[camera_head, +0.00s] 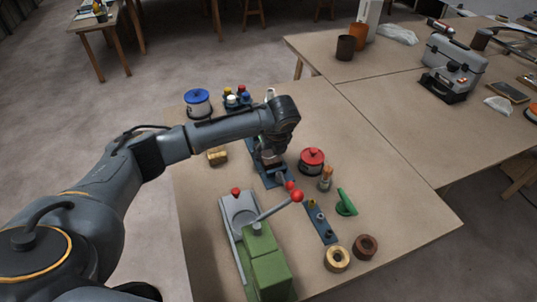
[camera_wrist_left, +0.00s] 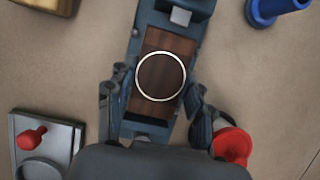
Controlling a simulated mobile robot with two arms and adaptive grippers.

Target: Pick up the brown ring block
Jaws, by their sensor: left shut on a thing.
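The brown ring block (camera_wrist_left: 162,75) is dark wood with a pale ring on its top face, seen in the left wrist view. It lies between the fingers of my left gripper (camera_wrist_left: 155,102), which is shut on it. A blue holder (camera_wrist_left: 145,126) shows above and below the block in that view; I cannot tell whether the block still rests in it. In the head view my left gripper (camera_head: 269,158) points down over the blue holder (camera_head: 276,181) and hides the block. My right gripper is not in view.
A green and grey lever press (camera_head: 265,262) with red knobs stands close in front of the gripper. A red-lidded pot (camera_head: 311,161) is just right. A yellow block (camera_head: 217,156) lies left. A tan ring (camera_head: 337,259) and a brown ring (camera_head: 366,246) lie near the front edge.

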